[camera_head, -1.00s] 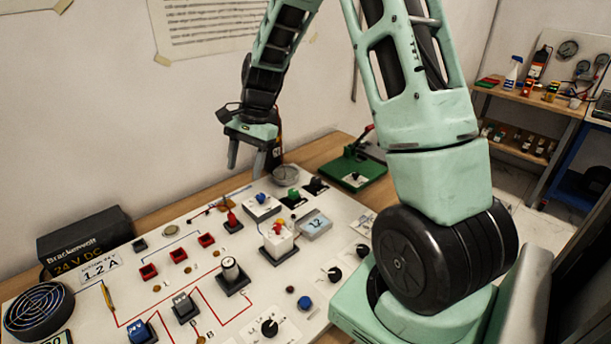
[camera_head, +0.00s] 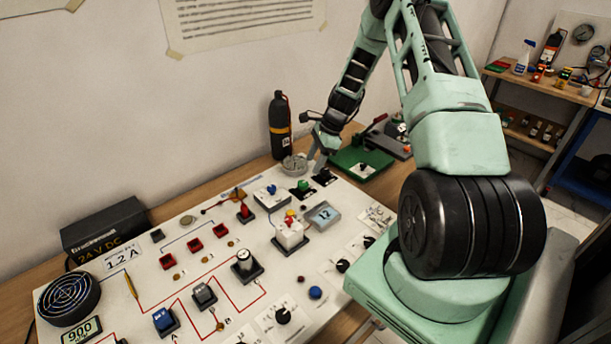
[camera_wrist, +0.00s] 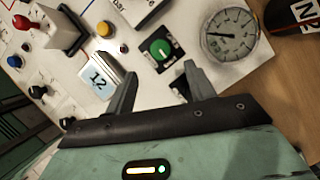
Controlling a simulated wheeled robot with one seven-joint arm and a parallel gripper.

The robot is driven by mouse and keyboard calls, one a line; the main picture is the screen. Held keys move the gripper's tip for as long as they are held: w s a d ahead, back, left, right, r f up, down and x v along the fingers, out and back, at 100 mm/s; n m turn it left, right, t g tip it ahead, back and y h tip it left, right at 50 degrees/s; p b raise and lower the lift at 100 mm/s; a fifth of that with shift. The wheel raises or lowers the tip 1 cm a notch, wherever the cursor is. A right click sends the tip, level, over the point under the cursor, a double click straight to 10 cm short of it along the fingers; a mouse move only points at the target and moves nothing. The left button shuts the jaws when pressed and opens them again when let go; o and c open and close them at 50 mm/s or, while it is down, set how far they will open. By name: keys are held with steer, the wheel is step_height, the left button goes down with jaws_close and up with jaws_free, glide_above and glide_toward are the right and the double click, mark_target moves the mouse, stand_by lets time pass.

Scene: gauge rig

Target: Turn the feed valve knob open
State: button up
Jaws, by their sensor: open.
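A green round knob (camera_head: 303,186) on a black square plate sits near the far right end of the white panel (camera_head: 190,262). It also shows in the wrist view (camera_wrist: 160,49), just beyond my fingertips. A second, dark knob (camera_head: 325,176) on a black plate is beside it; in the wrist view my right finger partly hides that plate. I cannot read a label telling which is the feed valve. My gripper (camera_wrist: 160,75) is open and empty above the panel, touching neither knob. In the head view my gripper (camera_head: 318,164) is beside the gauge, close to the dark knob.
A round dial gauge (camera_head: 293,163) stands just left of my gripper. A black bottle (camera_head: 280,127) stands behind it. A green board (camera_head: 360,163) lies to the right.

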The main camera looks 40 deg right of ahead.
mark_target(304, 182)
steer(key=p+x, duration=0.2)
steer(key=x, duration=0.6)
steer(key=shift+f, duration=0.1)
steer(key=shift+c, duration=0.3)
steer(key=c, duration=0.9)
